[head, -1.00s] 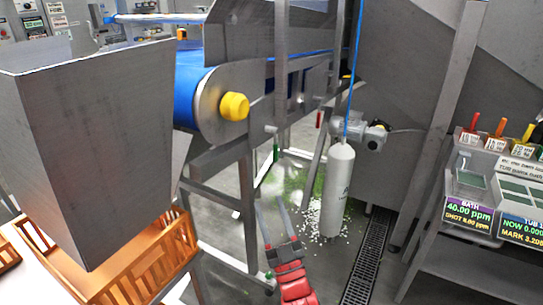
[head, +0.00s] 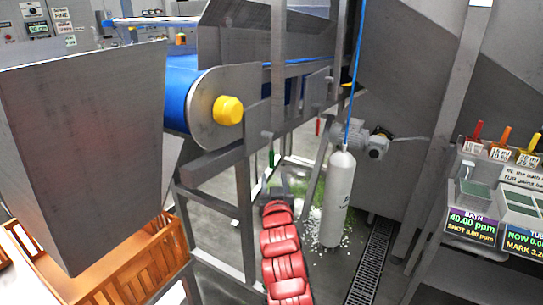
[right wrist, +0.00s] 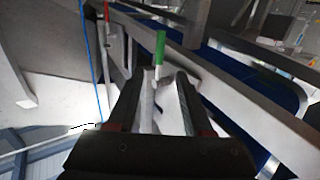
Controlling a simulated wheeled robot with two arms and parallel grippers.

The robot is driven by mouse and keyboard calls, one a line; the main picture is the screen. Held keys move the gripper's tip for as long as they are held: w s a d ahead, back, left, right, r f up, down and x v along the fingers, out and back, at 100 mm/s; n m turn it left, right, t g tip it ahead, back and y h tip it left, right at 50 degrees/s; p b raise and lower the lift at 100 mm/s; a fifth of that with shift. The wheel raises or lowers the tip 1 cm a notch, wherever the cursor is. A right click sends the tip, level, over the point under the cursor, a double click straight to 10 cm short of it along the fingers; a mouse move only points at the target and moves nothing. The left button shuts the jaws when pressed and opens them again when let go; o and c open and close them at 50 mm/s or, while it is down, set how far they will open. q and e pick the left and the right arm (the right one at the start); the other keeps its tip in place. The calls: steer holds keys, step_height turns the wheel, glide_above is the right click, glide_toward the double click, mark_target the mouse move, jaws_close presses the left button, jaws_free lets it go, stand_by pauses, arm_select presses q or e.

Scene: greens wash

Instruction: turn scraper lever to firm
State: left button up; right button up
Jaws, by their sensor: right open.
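A lever with a green handle (head: 271,158) hangs below the side frame of the blue-belt conveyor, under its end roller. In the right wrist view the green handle (right wrist: 160,48) stands between and just beyond my finger ends, on a pale stem. My right gripper (head: 273,178) is open, just below the green handle; in the right wrist view its two dark fingers (right wrist: 157,82) lie either side of the stem's line. Contact cannot be told. A second handle, red (head: 318,127), hangs further right; the frames show no readable lever label. My left gripper is out of view.
A white cylinder (head: 338,200) hangs on a blue hose right of my arm. A grey hopper (head: 85,140) stands over an orange crate (head: 165,245) at left. Conveyor legs (head: 245,215) are close left of my arm. A floor drain (head: 372,265) runs at right.

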mark_target(272, 158)
steer(key=w, duration=0.7)
steer(key=w+p, duration=0.1)
steer(key=w, duration=0.2)
steer(key=shift+w+d+r, duration=0.1)
steer(key=shift+w+d, duration=0.15)
steer(key=shift+w, duration=1.05)
jaws_close()
